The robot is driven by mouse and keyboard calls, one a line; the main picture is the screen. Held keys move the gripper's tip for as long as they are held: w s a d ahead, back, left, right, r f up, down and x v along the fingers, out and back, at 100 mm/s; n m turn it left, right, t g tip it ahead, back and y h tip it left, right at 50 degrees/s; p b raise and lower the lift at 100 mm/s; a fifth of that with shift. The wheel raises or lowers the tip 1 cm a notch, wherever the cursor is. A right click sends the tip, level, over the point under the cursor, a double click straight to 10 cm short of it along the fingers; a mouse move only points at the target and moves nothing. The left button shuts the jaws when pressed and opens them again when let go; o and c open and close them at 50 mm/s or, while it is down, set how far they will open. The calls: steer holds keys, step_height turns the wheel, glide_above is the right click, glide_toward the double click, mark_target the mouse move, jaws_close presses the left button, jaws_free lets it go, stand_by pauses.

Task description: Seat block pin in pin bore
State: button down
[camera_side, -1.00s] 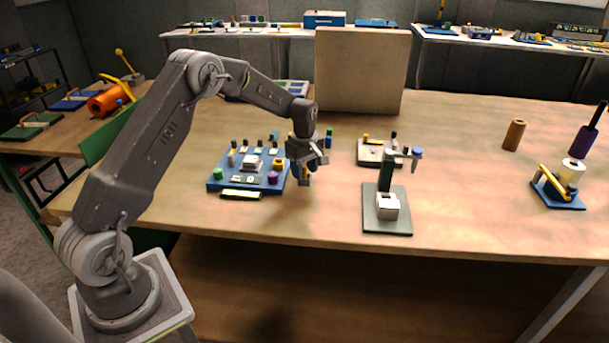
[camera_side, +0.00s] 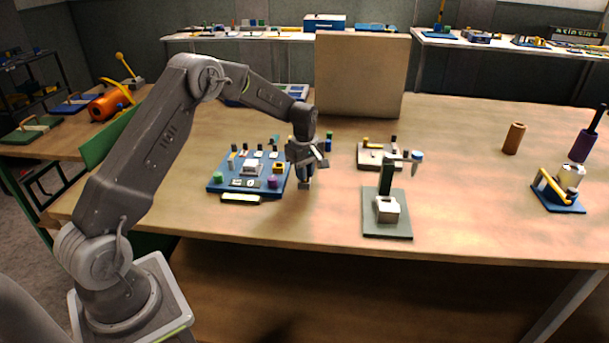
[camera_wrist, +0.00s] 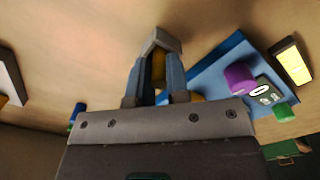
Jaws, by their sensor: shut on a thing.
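My gripper (camera_side: 306,184) hangs just off the right edge of a blue board (camera_side: 218,187), above the wooden table. In the wrist view its two blue-grey fingers (camera_wrist: 156,50) are shut on a yellow piece (camera_wrist: 159,68), which looks like the block pin. Most of that piece is hidden by the fingers. The blue board also shows in the wrist view (camera_wrist: 222,62), to the right of the fingers and apart from them. It carries several small pegs, a grey block (camera_side: 252,168) and a purple knob (camera_side: 272,182). I cannot make out the pin bore.
A grey-green stand (camera_side: 388,222) with a white block is right of my gripper. A tall tan panel (camera_side: 362,75) stands at the back. A brown cylinder (camera_side: 514,139) is far right. The table between is clear.

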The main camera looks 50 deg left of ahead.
steer(key=shift+r, duration=0.65)
step_height(320, 180, up, 3)
steer(key=shift+f, duration=0.2)
steer(key=s+a+r, duration=0.9)
steer(key=s+a, duration=0.3)
steer(key=a, duration=0.3)
glide_toward(264, 168)
steer(key=w+d, duration=0.1)
steer(key=d, duration=0.1)
steer(key=w+d, duration=0.1)
steer(key=d, duration=0.1)
steer(key=shift+w+f, duration=0.1)
steer(key=shift+w, duration=0.2)
steer(key=shift+w+f, duration=0.1)
steer(key=shift+f, duration=2)
steer(key=shift+f, duration=0.1)
